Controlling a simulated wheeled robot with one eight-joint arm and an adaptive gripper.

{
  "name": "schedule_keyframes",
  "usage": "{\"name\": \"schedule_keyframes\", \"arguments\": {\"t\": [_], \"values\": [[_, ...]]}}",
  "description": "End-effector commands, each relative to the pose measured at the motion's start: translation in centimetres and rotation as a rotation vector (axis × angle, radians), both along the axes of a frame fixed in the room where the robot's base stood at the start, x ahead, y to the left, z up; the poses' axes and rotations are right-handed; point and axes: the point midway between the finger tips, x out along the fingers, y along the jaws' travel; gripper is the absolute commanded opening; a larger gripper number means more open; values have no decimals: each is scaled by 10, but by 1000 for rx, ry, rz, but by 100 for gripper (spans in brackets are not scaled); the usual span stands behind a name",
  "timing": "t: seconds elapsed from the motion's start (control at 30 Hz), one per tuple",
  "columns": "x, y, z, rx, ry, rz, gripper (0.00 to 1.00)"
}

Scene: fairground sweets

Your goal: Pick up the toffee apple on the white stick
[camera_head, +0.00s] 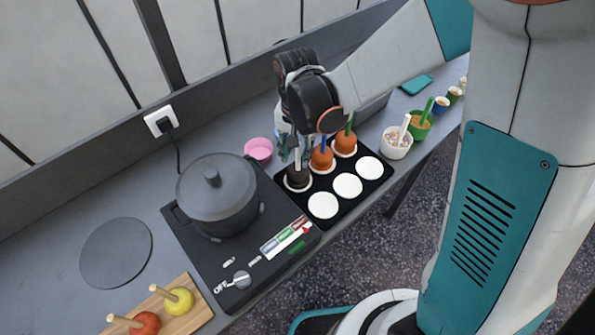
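A dark brown toffee apple (298,180) stands on a white disc at the far left of the black tray (334,200). Its pale stick (298,156) points up. My gripper (296,154) points down directly above this apple, with its fingers beside the upright stick. I cannot tell whether they touch it or how far they are closed. Two orange-brown toffee apples stand to the right in the same row: one with a blue stick (322,158) and one with a green stick (345,144).
The front row of the tray holds bare white discs (348,186). A lidded pot (216,192) sits on a black hob left of the tray. A pink bowl (258,149) is behind. Cups (397,145) stand right. A wooden board (193,317) with two stick-bearing apples lies front left.

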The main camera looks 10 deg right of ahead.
Motion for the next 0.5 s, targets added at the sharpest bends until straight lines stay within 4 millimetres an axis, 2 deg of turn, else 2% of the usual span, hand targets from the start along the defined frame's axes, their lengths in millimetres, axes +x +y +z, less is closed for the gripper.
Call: {"name": "schedule_keyframes", "arguments": {"t": [0.23, 0.5], "values": [[0, -3, -38, 0, 0, 0, 34], [0, -3, -42, 0, 0, -1, 34]]}}
